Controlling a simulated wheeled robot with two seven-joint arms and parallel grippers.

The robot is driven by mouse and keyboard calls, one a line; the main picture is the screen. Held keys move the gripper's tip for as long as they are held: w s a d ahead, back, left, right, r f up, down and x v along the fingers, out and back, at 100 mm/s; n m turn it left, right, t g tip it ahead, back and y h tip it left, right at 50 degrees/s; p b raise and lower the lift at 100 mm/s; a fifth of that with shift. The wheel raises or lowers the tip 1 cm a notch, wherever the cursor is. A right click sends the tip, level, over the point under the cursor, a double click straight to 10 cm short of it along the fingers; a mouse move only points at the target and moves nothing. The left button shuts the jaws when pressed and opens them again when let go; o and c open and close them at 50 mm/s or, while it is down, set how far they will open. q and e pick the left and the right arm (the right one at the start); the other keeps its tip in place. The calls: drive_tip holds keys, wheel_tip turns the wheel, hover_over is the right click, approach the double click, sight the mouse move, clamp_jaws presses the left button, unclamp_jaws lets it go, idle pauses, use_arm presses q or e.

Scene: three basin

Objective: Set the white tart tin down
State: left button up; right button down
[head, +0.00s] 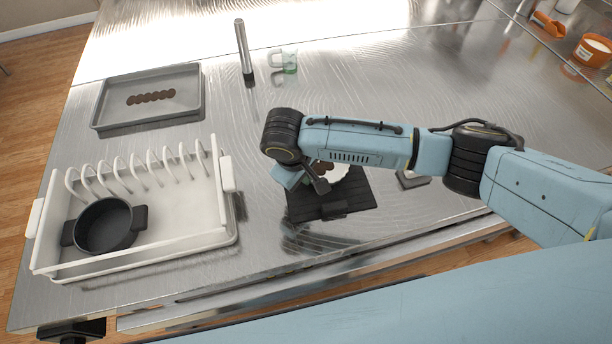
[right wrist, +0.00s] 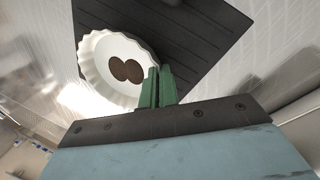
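The white fluted tart tin (right wrist: 100,45) has two round brown pieces (right wrist: 127,70) in it. In the head view the tin (head: 342,172) is partly hidden behind my right gripper and wrist. My right gripper (right wrist: 160,86) has its green fingers close together at the tin's rim and looks shut on it. The tin is over a black ridged board (head: 358,198); I cannot tell whether it touches the board. In the head view the right gripper (head: 318,182) is above the board's left part. My left gripper is not in view.
A white dish rack (head: 190,215) with a black pot (head: 105,226) stands on the left. Behind it is a grey tray (head: 185,105) with a row of brown pieces.

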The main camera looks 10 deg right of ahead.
drive_tip(key=shift+f, duration=0.45)
drive_tip(key=shift+f, duration=0.15)
drive_tip(key=c, duration=1.7)
unclamp_jaws()
drive_tip(key=p+v, duration=0.1)
drive_tip(key=v, duration=1.1)
drive_tip(key=shift+r, duration=0.2)
